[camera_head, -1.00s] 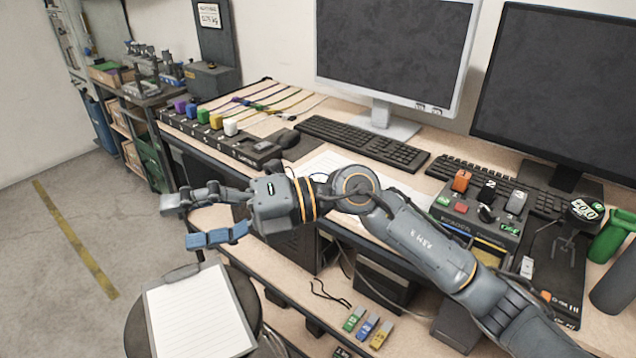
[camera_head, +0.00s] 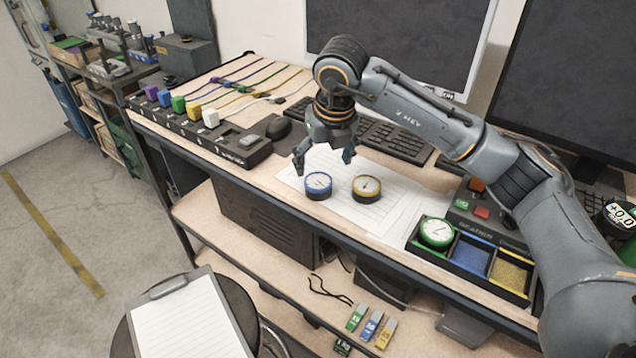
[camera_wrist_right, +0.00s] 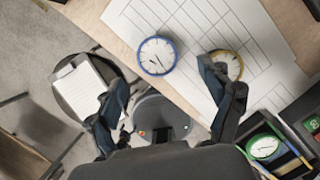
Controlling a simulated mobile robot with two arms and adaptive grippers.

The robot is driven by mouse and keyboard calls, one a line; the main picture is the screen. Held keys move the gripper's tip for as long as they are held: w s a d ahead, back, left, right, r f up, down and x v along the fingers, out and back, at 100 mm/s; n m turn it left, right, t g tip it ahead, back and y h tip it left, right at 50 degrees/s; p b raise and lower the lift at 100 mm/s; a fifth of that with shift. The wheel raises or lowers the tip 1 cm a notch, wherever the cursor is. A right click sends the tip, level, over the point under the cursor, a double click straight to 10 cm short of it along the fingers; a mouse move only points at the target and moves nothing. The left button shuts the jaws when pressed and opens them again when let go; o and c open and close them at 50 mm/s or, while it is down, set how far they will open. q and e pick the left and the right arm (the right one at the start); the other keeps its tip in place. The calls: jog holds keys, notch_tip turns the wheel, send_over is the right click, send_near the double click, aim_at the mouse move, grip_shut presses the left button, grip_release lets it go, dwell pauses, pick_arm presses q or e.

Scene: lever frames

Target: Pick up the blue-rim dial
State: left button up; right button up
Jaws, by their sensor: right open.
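The blue-rim dial (camera_head: 318,185) has a white face and lies on the paper sheets near the desk's front edge. It also shows in the right wrist view (camera_wrist_right: 158,56), ahead of the fingers and toward the upper middle. My right gripper (camera_head: 325,160) is open and empty, above and slightly behind the dial, pointing down. In the right wrist view its two fingers (camera_wrist_right: 165,95) are spread wide, with nothing between them touching. My left gripper is not in view.
A yellow-rim dial (camera_head: 366,188) lies just right of the blue one. A green-rim dial (camera_head: 437,233) sits in the left compartment of a black tray (camera_head: 478,273); its blue and yellow compartments hold no dial. A keyboard (camera_head: 395,137) and monitor stand behind.

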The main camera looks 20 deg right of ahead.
aim_at(318, 180)
jog(key=x, duration=0.3)
jog(key=shift+a+f+p, duration=0.1)
jog(key=shift+p, duration=0.3)
jog(key=p+x, duration=0.1)
jog(key=x, duration=0.2)
jog(key=shift+w+a+f, duration=0.1)
jog(key=shift+f, duration=0.35)
jog(key=c, duration=1.3)
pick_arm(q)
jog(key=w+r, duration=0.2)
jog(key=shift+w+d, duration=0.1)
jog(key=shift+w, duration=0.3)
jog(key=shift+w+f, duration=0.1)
pick_arm(e)
jog(key=shift+r, duration=0.1)
